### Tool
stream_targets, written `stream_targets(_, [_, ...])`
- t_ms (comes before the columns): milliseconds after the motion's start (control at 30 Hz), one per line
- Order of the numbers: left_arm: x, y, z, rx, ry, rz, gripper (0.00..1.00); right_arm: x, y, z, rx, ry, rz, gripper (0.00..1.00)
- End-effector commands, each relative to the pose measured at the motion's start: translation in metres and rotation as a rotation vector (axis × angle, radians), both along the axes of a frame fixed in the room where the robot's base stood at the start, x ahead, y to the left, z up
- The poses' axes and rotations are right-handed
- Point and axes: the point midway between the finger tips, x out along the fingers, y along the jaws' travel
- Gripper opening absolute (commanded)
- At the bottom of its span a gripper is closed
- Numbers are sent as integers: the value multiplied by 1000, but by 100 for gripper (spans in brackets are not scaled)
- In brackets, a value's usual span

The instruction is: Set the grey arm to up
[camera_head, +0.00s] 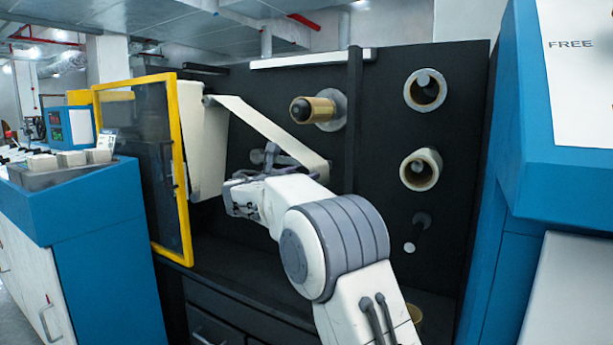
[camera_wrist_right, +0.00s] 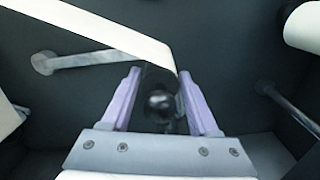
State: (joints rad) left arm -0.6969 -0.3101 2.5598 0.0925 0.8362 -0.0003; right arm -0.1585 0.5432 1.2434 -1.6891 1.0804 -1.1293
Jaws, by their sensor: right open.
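My right gripper (camera_head: 250,178) is in front of the dark machine panel, below the white web. In the right wrist view its two purple fingers (camera_wrist_right: 160,75) are open. A round black knob (camera_wrist_right: 160,105) shows between them, and I cannot see contact with either finger. The knob may be the end of the grey arm, seen end-on. A grey rod (camera_wrist_right: 75,60) also stands out from the panel, left of the fingers, partly crossed by the web. In the head view my wrist hides most of this area, so the arm's position is unclear. My left gripper is out of view.
The white web (camera_head: 265,130) slants down close above my gripper. A yellow-framed door (camera_head: 183,165) stands open at the left. Roll spindles (camera_head: 318,108) project from the panel (camera_head: 385,140). Blue cabinets (camera_head: 95,255) flank the space, with another at the right (camera_head: 520,180).

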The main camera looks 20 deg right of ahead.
Motion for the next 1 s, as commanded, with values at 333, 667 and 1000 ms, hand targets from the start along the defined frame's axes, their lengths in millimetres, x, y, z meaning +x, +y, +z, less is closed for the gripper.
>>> stream_targets(333, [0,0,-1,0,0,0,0,13,-16,0,1,0,0,61])
stream_targets(667, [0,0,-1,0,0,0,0,12,-16,0,1,1,0,0])
stream_targets(1000, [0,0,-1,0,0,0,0,12,-16,0,1,1,0,0])
